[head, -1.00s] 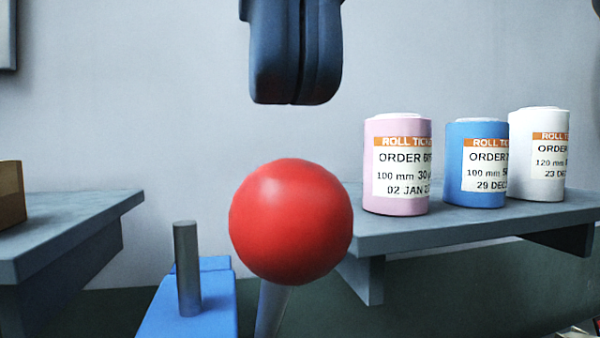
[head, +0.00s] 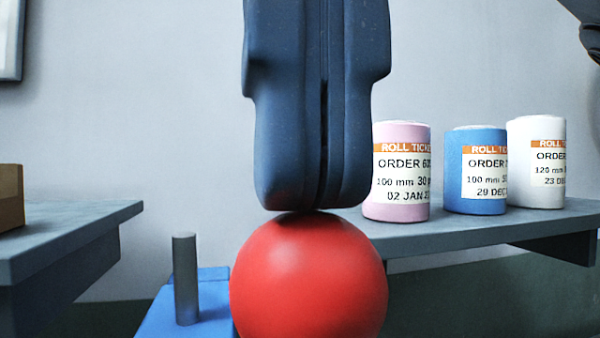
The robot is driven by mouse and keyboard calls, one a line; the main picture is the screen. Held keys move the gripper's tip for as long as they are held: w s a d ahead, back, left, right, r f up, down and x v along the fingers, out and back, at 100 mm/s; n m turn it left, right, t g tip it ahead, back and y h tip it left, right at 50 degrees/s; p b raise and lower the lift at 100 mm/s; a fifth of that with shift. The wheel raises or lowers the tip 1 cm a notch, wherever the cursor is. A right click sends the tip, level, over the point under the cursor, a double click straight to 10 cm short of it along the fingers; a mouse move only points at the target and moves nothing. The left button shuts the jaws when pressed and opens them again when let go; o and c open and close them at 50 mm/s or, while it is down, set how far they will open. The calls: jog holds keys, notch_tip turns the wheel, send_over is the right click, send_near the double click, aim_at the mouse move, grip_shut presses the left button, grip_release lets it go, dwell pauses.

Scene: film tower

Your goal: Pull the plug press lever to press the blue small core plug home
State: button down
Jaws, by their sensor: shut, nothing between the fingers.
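The plug press lever shows as a big red ball knob (head: 309,285) in the lower middle of the head view. My gripper (head: 318,200) points straight down with its dark blue fingers together, empty. Its fingertips are at the top of the red knob and look to be touching it. A blue press body (head: 185,318) with a grey upright metal pin (head: 185,280) stands to the left of the knob. The lever's rod is hidden behind the knob. I cannot make out the blue small core plug.
A grey shelf (head: 500,232) on the right holds a pink roll (head: 400,172), a blue roll (head: 476,170) and a white roll (head: 537,165) with labels. A grey shelf (head: 75,225) on the left holds a brown box (head: 11,197).

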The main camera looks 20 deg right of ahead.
aim_at(353, 267)
jog(key=shift+s+f, duration=0.15)
jog(key=shift+f, duration=0.2)
jog(key=shift+s+f+b, duration=0.65)
jog(key=shift+s+f, duration=0.45)
jog(key=shift+f, duration=0.2)
jog(key=shift+f, duration=0.1)
jog(key=shift+s+a+f+b, duration=0.1)
jog(key=shift+s+f+b, duration=0.35)
jog(key=shift+f, duration=0.25)
jog(key=shift+s+f+b, duration=0.3)
jog(key=shift+s+f, duration=0.15)
jog(key=shift+f, duration=0.25)
